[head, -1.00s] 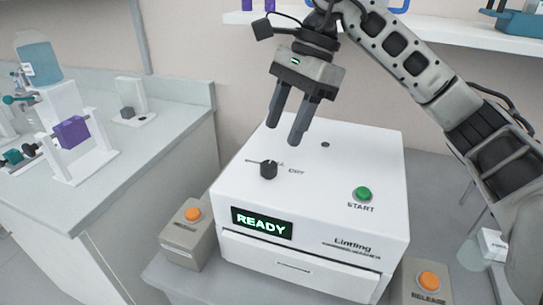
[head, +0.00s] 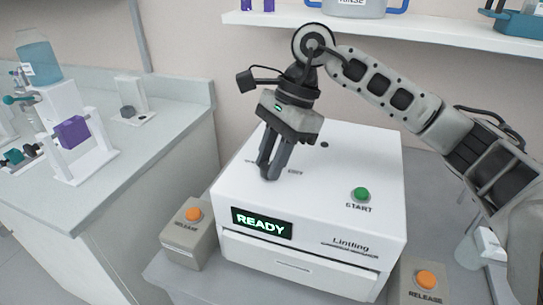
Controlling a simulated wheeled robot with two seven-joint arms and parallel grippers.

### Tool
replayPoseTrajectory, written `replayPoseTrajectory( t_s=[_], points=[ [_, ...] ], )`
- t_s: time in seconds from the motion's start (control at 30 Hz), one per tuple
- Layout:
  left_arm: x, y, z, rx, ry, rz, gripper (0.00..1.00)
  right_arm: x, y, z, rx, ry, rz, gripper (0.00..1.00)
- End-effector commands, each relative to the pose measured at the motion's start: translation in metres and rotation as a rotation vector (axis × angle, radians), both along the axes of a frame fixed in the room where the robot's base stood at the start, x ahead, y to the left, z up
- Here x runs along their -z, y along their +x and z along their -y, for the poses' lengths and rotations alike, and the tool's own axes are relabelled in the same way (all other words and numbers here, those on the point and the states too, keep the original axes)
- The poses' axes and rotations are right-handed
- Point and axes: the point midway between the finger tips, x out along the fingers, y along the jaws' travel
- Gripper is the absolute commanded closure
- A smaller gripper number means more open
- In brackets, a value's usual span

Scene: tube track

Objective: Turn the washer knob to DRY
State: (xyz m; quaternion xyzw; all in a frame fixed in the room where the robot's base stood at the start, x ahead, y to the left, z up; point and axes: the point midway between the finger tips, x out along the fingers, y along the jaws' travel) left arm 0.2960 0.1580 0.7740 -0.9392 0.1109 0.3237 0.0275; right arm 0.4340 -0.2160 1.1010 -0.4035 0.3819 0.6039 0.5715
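The white washer (head: 315,215) stands on a grey surface with its green display (head: 262,223) reading READY. Its dark knob is hidden behind the fingers of my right gripper (head: 268,173). That gripper points down with its fingertips at the knob's place on the washer top. The fingers look close together, but I cannot tell whether they grip the knob or only stand around it. Part of the DRY label (head: 295,171) shows just right of the fingers. The knob's pointer cannot be seen. My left gripper is not in view.
A green START button (head: 361,195) is on the washer top, right of the gripper. Grey boxes with orange RELEASE buttons stand left (head: 193,214) and right (head: 427,280) of the washer front. A shelf (head: 440,35) runs above. A bench (head: 130,165) is at left.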

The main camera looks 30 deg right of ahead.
Motion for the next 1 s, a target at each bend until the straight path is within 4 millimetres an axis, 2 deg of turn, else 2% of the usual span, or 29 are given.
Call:
replayPoseTrajectory(
  t_s=[0.37, 1.0],
  points=[
    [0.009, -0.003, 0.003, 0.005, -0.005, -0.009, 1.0, 0.001, -0.001, 0.0, 0.067, 0.001, 0.002, 0.96],
    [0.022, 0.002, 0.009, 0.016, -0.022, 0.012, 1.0, 0.001, -0.004, -0.001, 0.564, 0.001, 0.005, 0.96]
  ],
)
